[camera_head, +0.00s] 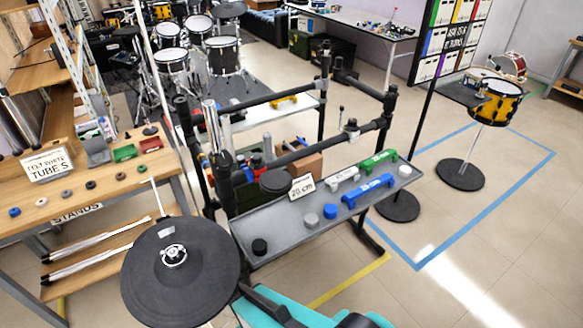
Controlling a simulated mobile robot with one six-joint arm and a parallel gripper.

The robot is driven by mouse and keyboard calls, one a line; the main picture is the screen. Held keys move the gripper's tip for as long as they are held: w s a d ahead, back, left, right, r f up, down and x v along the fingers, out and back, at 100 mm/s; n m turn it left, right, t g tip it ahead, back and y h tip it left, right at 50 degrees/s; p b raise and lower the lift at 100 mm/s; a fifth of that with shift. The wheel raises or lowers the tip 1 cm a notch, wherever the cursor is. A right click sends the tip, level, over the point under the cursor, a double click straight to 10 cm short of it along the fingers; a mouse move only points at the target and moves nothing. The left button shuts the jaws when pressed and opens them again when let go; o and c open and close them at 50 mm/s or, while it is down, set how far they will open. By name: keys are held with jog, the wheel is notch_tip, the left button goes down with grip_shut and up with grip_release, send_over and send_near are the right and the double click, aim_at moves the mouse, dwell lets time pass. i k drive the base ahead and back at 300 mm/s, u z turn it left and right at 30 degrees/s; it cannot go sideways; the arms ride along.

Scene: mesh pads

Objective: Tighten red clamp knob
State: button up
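A black rack frame (351,136) with upright posts and crossbars stands in the middle of the view. A post with a bright metal top (211,118) and black clamp fittings rises at the rack's left. A teal and black part of my body (274,309) shows at the bottom edge. My gripper is not recognisable in this view.
A grey shelf (300,232) holds blue, white and green handles, round knobs and a "20 cm" card. A round black pad (180,270) stands at the front left, beside a wooden bench (112,180). Open floor (480,235) with blue tape lies to the right.

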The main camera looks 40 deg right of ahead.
aim_at(256, 158)
jog(key=z, duration=0.8)
jog(key=k, duration=0.95)
jog(key=u, duration=0.05)
jog(key=i, duration=0.85)
